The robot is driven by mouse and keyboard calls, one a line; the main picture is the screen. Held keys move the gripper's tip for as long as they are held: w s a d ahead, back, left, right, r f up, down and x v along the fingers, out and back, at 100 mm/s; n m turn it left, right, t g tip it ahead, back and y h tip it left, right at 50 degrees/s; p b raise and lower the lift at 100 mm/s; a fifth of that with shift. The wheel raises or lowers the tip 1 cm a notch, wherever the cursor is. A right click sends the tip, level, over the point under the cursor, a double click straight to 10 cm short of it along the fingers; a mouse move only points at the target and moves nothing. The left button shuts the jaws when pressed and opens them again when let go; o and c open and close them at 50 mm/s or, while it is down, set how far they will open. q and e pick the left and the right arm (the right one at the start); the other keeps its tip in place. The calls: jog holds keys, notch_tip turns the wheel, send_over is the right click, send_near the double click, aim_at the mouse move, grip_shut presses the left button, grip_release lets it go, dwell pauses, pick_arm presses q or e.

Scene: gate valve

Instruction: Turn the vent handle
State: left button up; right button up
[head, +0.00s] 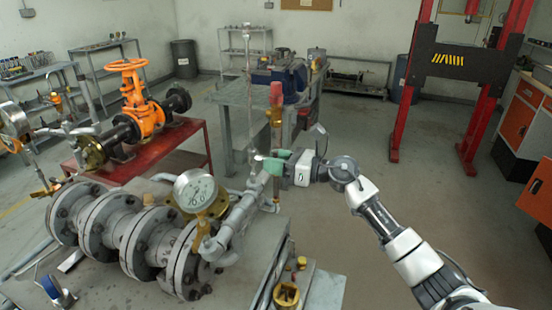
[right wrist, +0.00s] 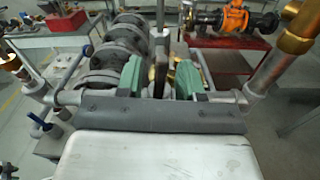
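My right gripper (head: 270,163) is at the grey pipework right of the pressure gauge (head: 195,190), its green fingertips at the foot of a thin upright pipe (head: 249,100). In the right wrist view the two green fingers (right wrist: 160,78) are spread apart. A narrow dark upright piece (right wrist: 159,82), apparently the vent handle, stands between them with gaps on both sides. I cannot tell whether it touches a finger. In the head view the gripper mostly hides the handle. My left gripper is not in view.
Large grey flanges (head: 130,235) lie left of the gripper. An upright pipe with a red and brass top (head: 275,100) stands close to its right. An orange valve (head: 140,105) sits on a red stand (head: 150,165). The floor to the right is clear.

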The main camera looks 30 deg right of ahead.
grip_shut()
jog(key=shift+m, duration=0.3)
jog(key=m+p, duration=0.2)
jog(key=m, duration=0.1)
jog(key=shift+r+m, duration=0.1)
jog(key=shift+m, duration=0.2)
jog(key=m+p, duration=0.3)
jog(key=m, duration=0.1)
jog(key=shift+m, duration=0.3)
jog(key=m+p, duration=0.2)
jog(key=m, duration=0.2)
jog(key=shift+p, duration=0.4)
jog(key=shift+m+p, duration=1.05)
jog(key=shift+m, duration=1.05)
